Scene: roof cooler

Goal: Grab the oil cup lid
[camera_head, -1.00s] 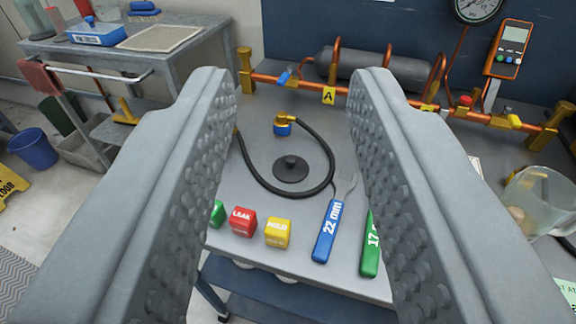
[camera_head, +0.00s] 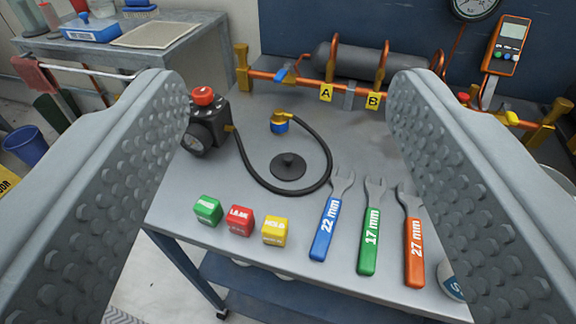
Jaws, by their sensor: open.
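A dark round lid with a small knob on top (camera_head: 288,166) lies flat on the grey bench, inside the curve of a black hose. I take it to be the oil cup lid. My gripper (camera_head: 289,95) is open wide and empty, one finger at each side of the picture. The lid shows in the gap between the fingers, below their tips in the picture, and neither finger touches it. No oil cup is plain to see.
The black hose (camera_head: 330,150) runs from a gauge block (camera_head: 210,125) to a brass-and-blue fitting (camera_head: 279,122). Small coloured blocks (camera_head: 240,220) and several wrenches (camera_head: 325,225) lie nearer. Copper pipes (camera_head: 300,82) and a grey cylinder (camera_head: 360,62) stand behind.

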